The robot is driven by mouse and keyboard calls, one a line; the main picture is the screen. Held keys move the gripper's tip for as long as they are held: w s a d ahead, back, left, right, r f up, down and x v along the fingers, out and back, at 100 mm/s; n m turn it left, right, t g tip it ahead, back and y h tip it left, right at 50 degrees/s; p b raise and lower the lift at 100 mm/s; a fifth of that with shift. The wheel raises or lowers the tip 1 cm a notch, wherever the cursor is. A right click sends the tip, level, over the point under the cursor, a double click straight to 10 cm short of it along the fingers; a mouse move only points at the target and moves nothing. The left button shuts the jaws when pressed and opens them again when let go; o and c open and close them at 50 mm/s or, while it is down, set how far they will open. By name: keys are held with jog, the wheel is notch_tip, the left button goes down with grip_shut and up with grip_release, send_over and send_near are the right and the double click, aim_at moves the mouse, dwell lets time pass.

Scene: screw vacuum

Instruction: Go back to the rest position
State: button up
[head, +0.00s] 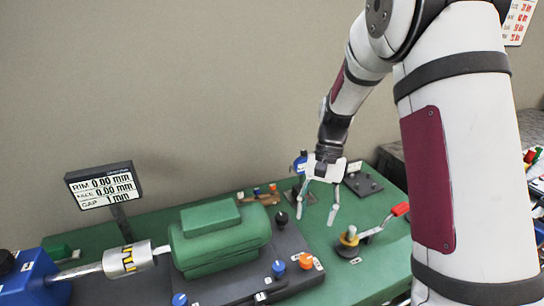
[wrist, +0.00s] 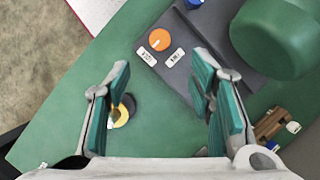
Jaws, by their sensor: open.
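My gripper (head: 317,205) is open and hangs above the green table, with nothing between its fingers. In the wrist view its two teal-padded fingers (wrist: 163,105) stand wide apart over bare green surface and the edge of a dark plate. In the head view it is right of the green motor (head: 220,235) and left of a clamp with a red handle (head: 400,209). My arm comes in from the upper right and hides part of the table's right side.
A blue pump (head: 32,275) and a silver coupling (head: 127,261) stand left of the motor. The motor sits on a dark base plate (head: 240,289) with orange and blue knobs. A display (head: 104,186) stands behind. Bare green table (head: 360,274) shows at the front right.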

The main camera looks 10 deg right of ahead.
jog(key=s+a+r+n+t+h, duration=0.1)
jog(key=s+r+n+t, duration=0.1)
jog(key=s+r, duration=0.4)
jog(key=s+a+r+n+t, duration=0.1)
jog(key=s+r+t, duration=0.15)
jog(key=r, duration=0.55)
jog(key=s+r+n+t+h, duration=0.1)
jog(key=s+r+n+t, duration=0.2)
jog(key=s, duration=1)
jog(key=shift+a+r+n+t+h, duration=0.3)
jog(key=shift+a+n+t, duration=0.15)
jog(key=shift+n, duration=0.15)
